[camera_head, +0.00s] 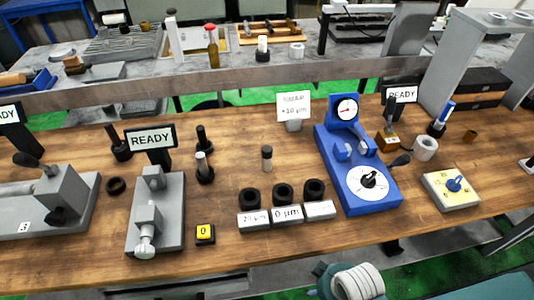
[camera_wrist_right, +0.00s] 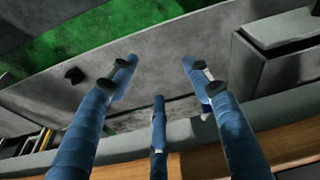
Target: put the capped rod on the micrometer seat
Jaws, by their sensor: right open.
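A short rod with a dark cap (camera_head: 266,158) stands upright on the wooden bench, behind several labelled black ring holders. The blue micrometer stand (camera_head: 360,195) is to its right, with a dial gauge (camera_head: 346,108) on top and a white dial low on its front. Its seat (camera_head: 355,149) appears to be between the two blue supports below the gauge, and I see no rod there. In the right wrist view my right gripper (camera_wrist_right: 158,78) has its fingers spread, with nothing between them. Neither gripper's fingers show in the head view.
Grey fixtures (camera_head: 155,220) and a READY sign (camera_head: 150,138) stand left of the rod. Another grey-bodied rod (camera_head: 202,166) stands in a black base. Bare wood surrounds the capped rod.

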